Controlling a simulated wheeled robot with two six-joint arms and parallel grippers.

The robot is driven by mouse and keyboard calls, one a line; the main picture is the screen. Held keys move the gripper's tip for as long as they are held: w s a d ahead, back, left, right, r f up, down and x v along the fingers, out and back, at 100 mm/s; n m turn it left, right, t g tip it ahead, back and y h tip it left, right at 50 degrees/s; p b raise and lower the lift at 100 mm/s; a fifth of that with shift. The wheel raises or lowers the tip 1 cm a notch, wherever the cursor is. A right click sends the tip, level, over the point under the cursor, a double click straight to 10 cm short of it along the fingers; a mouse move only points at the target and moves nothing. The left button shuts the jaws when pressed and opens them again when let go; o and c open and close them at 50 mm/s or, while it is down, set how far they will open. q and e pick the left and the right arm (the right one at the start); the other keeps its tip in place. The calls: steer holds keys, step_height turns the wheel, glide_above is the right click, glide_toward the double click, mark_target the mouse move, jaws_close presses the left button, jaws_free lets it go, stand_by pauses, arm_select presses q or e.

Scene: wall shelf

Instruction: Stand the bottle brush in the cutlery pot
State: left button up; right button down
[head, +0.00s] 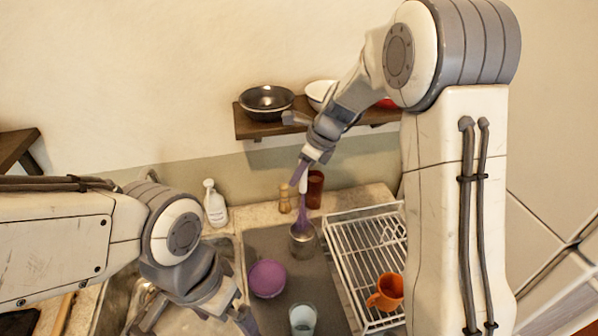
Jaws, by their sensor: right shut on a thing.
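The bottle brush (303,213) has a white handle and a purple head. It hangs roughly upright, head down, from my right gripper (303,172), which is shut on the handle's top. The cutlery pot (303,243), a grey metallic cup, stands on the dark counter mat right below. The brush's lower end meets the pot's mouth in the picture; how deep it sits inside is hard to tell. My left gripper (200,314) is low at the left over the sink, its fingers apart and empty, partly cut off by the frame.
A white dish rack (345,262) with an orange mug (387,291) stands right of the pot. A purple bowl (267,279) and a pale glass (302,319) are in front. A brown jar (315,189) and spray bottle (214,204) stand behind. The wall shelf (252,127) holds bowls above.

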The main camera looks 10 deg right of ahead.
steer(key=shift+f+b, duration=1.6)
steer(key=shift+f, duration=1.4)
steer(key=c, duration=0.7)
jaws_free()
steer(key=shift+o, duration=0.2)
steer(key=b+v, duration=0.1)
steer(key=v, duration=0.9)
steer(key=shift+r, duration=0.25)
steer(key=shift+s+b, duration=0.1)
steer(key=shift+b, duration=0.2)
